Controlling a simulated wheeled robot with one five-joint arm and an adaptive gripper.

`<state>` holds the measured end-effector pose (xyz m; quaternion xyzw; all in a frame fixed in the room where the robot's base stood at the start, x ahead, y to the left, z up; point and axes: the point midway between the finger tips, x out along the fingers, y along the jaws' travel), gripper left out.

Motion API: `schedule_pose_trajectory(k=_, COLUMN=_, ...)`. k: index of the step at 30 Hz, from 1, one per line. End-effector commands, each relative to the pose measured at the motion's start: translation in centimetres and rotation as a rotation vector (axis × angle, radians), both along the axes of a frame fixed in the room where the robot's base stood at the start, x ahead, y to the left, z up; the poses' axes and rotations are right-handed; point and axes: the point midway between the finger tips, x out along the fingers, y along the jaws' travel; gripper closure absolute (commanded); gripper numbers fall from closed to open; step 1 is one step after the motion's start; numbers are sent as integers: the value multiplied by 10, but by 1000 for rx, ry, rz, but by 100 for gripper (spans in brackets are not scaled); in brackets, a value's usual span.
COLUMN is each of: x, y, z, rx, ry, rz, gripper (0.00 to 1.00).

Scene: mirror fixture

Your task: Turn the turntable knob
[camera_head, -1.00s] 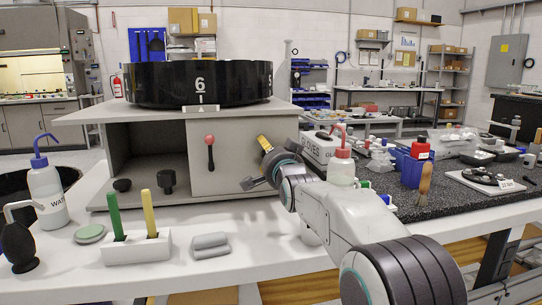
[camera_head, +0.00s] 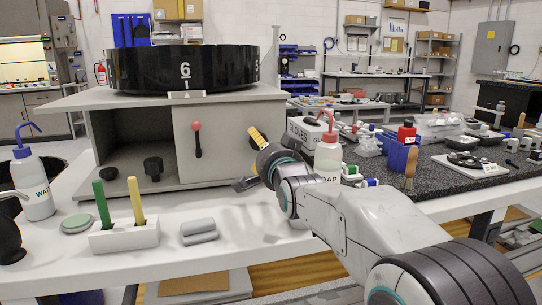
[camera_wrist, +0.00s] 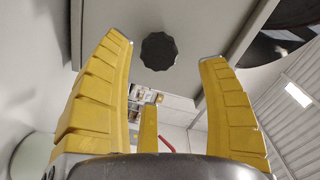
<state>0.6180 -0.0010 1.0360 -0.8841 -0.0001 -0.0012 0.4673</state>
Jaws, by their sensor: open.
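A black fluted knob (camera_wrist: 159,51) sits on a pale grey panel in the wrist view, beyond my fingertips and between them. In the head view my gripper (camera_head: 250,160) is in front of the right part of the grey cabinet (camera_head: 228,155), its yellow finger partly covering a dark round shape, probably this knob. My gripper (camera_wrist: 165,48) is open, with ribbed yellow fingers on both sides and nothing between them; a shorter yellow finger shows lower down. The black turntable drum (camera_head: 215,70), with a white 6 above the pointer, rests on the cabinet top.
A red-ball lever (camera_head: 197,140) is on the cabinet front, left of my gripper. Loose black knobs (camera_head: 153,168) are in the open bay. A red-capped soap bottle (camera_head: 328,155) stands close right of my wrist.

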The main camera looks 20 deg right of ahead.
Motion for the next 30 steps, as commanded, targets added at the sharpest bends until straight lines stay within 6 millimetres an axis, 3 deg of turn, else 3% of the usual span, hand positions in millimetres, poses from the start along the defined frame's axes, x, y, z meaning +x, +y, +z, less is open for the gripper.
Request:
schedule_pose_trajectory(k=6, x=-30, y=0, z=1, rx=0, ry=-3, rz=-1, gripper=32)
schedule_pose_trajectory(k=12, x=-46, y=0, z=1, rx=0, ry=-3, rz=-1, gripper=32)
schedule_pose_trajectory(k=30, x=-50, y=0, z=0, rx=0, ry=-2, rz=0, gripper=32)
